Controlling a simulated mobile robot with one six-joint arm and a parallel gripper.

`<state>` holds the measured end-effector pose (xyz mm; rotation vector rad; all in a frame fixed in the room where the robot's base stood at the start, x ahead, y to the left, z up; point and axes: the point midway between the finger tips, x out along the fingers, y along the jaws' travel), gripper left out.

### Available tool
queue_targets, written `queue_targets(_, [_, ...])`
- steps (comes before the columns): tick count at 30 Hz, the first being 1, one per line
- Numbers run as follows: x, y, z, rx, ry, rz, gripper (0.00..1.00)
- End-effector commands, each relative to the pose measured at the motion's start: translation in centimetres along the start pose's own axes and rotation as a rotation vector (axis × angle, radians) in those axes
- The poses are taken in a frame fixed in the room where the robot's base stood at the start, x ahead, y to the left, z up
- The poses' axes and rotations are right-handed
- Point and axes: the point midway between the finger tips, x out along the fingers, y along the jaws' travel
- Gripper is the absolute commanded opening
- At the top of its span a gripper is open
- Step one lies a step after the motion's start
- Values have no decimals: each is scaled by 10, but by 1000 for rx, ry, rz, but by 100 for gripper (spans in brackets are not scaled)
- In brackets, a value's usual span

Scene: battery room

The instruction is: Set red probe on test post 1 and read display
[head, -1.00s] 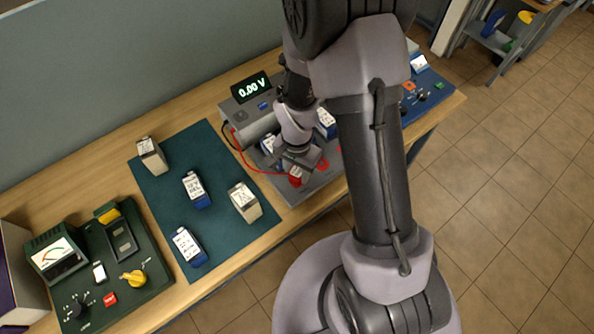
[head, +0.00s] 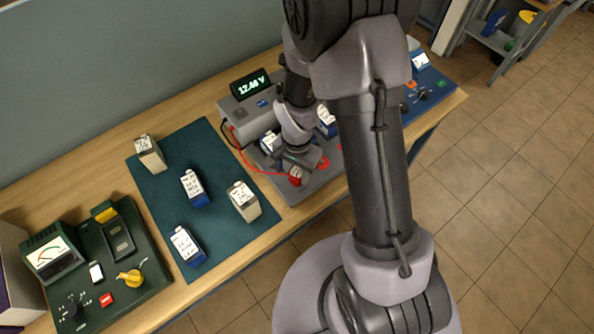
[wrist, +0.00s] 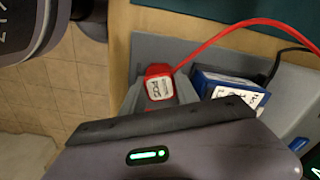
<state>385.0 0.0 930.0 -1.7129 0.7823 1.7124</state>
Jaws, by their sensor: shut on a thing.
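The red probe (head: 296,178) stands at the front left of the grey tester base, its red lead running back to the meter box. My gripper (head: 297,164) is shut on it; the wrist view shows the probe's red body and white label (wrist: 159,88) between the grey fingers. The probe's tip and the post under it are hidden, so the contact itself cannot be seen. The display (head: 251,86) on the meter box is lit and reads about 12.46 V in green; the last digit is small.
A blue battery (wrist: 228,88) stands close to my fingers on the tester. Several batteries stand on the green mat (head: 217,240). A green analog tester (head: 117,277) is at left, a blue device (head: 430,90) at right. My arm hides part of the bench.

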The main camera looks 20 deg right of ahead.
Motion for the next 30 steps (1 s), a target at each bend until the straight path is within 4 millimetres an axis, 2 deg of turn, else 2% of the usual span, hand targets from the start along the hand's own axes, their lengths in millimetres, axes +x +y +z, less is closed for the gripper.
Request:
queue_targets(2, [2, 0, 0, 0, 0, 0, 0])
queue_targets(3, [2, 0, 0, 0, 0, 0, 44])
queue_targets(13, [-2, 0, 0, 0, 0, 0, 45])
queue_targets(30, [-68, 0, 0, 0, 0, -1, 45])
